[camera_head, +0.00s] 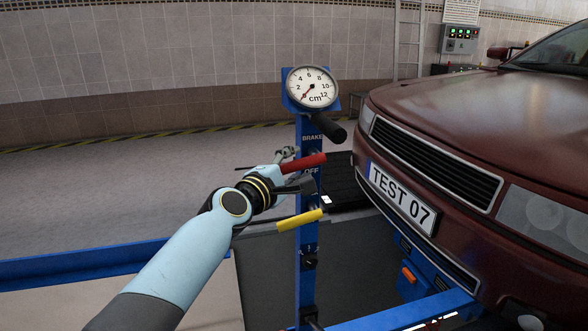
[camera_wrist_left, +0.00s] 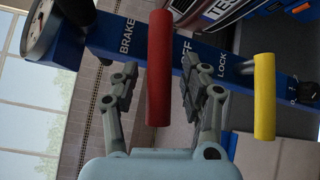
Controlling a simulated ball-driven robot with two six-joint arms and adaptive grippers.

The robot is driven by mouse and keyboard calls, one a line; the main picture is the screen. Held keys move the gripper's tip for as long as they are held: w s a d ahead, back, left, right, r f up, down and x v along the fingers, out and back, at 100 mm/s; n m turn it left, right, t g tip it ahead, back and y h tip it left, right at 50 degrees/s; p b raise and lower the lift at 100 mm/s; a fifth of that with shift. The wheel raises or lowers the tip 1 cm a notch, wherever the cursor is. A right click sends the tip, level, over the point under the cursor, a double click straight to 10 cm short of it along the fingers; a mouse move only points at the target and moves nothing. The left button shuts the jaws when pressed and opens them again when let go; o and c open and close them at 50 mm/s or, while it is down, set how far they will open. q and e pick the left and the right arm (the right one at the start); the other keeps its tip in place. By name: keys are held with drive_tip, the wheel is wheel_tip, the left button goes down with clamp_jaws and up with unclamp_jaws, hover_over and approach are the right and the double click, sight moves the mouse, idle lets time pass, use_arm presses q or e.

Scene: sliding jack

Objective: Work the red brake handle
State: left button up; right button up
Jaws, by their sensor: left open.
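The red brake handle (camera_head: 303,163) sticks out from a blue post (camera_head: 307,267) below the word BRAKE. In the left wrist view the red handle (camera_wrist_left: 159,68) lies between the two fingers of my left gripper (camera_wrist_left: 160,92). The fingers are open, with a gap visible on each side of the handle. In the head view my left gripper (camera_head: 289,167) is at the handle, partly hidden behind it. My right gripper is not in view.
A yellow handle (camera_head: 299,220) sits lower on the post, near the LOCK label in the left wrist view. A round gauge (camera_head: 312,87) and a black grip (camera_head: 329,127) are above. A dark red car (camera_head: 480,120) stands close on the right. Blue rails (camera_head: 80,264) run low.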

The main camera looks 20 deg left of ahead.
use_arm(q)
drive_tip(key=shift+c, duration=0.2)
clamp_jaws()
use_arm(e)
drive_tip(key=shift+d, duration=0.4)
